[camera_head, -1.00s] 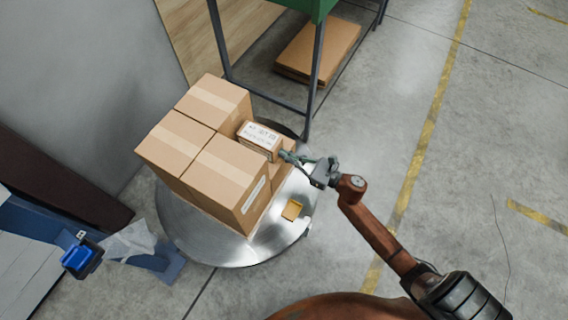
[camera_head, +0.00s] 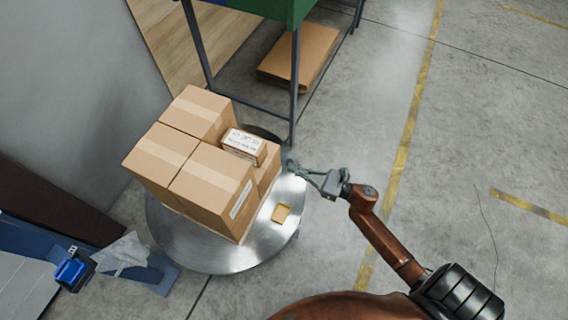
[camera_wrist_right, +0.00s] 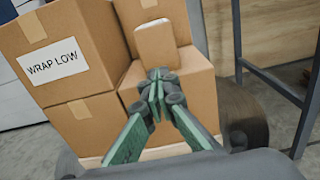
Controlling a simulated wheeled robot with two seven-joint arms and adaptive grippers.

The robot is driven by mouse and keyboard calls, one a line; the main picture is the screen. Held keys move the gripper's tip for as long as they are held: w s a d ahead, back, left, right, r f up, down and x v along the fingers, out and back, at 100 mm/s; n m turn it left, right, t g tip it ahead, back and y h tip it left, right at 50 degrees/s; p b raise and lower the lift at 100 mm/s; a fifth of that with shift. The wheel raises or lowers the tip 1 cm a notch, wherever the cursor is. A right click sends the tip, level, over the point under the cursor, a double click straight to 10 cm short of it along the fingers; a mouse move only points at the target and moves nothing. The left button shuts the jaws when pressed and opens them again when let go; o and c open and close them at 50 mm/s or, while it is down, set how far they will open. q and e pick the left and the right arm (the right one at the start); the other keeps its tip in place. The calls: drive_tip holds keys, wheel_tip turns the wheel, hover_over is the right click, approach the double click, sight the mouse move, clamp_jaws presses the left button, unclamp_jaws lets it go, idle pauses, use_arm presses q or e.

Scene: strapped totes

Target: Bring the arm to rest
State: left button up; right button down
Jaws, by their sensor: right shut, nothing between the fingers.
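My right gripper (camera_head: 292,165) is just right of the stacked boxes, above the edge of the round metal turntable (camera_head: 215,262). Its green fingers are shut with nothing between them. In the right wrist view the closed fingertips (camera_wrist_right: 157,85) point toward the boxes, which lie beyond them. The stack of cardboard boxes (camera_head: 210,185) stands on the turntable. A small labelled box (camera_head: 244,146) lies on top of a lower box at the stack's right. The left gripper does not show.
A small yellow-brown piece (camera_head: 281,213) lies on the turntable. A green-topped frame with dark legs (camera_head: 294,85) stands behind, with a flat carton (camera_head: 298,55) under it. A blue device (camera_head: 74,271) is at lower left. The floor to the right is clear.

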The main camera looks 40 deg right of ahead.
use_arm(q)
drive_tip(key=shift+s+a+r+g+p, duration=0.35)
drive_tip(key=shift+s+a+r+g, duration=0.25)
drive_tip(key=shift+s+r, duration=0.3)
use_arm(e)
drive_tip(key=v, duration=0.4)
drive_tip(key=shift+s+d+f, duration=0.1)
drive_tip(key=shift+d, duration=0.1)
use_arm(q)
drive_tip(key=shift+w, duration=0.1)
